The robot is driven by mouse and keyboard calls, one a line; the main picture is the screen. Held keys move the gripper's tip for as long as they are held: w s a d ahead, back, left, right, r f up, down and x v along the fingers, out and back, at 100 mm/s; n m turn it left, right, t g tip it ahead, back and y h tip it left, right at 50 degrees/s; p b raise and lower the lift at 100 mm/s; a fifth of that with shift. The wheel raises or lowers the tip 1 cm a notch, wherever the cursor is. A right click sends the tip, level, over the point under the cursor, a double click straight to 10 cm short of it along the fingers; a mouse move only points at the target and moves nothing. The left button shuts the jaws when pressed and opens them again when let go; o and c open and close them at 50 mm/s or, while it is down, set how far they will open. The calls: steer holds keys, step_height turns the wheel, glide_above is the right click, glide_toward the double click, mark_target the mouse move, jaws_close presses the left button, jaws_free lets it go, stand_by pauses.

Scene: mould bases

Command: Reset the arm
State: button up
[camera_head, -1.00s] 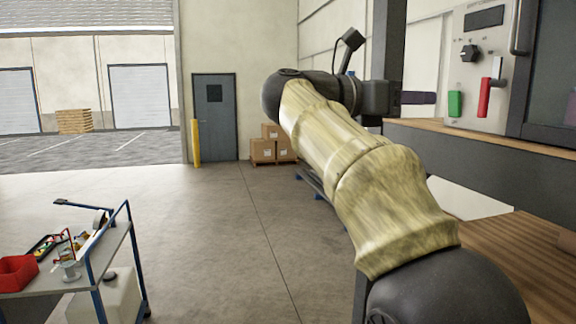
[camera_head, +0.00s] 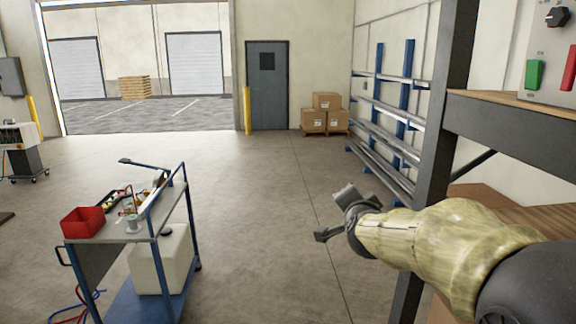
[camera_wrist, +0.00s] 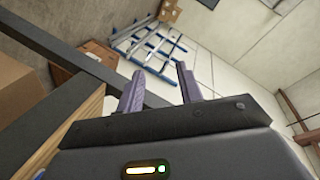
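My arm reaches in from the lower right of the head view, with its forearm in a mottled yellowish cover. Its dark wrist end is over the open floor, left of the grey workbench post.
A blue trolley (camera_head: 148,241) with a red bin (camera_head: 83,222) stands at left. A dark frame post (camera_head: 448,100) and wooden shelf (camera_head: 520,104) are close on the right. A blue rack (camera_head: 378,118) and cartons (camera_head: 326,101) stand behind. The middle floor is clear.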

steer(key=s+a+f+n+g+y, duration=0.1)
steer(key=s+f+n+g, duration=0.25)
steer(key=f, duration=0.35)
steer(key=s+f+n+g+y, duration=0.1)
steer(key=s+f+n+g, duration=0.1)
steer(key=s+f, duration=0.4)
steer(key=s+d+f+n+g, duration=0.1)
steer(key=s+f+n+g, duration=0.4)
steer(key=s+f, duration=0.8)
steer(key=s+g, duration=0.2)
steer(key=s, duration=0.1)
steer(key=shift+d+n, duration=0.15)
steer(key=shift+n, duration=0.2)
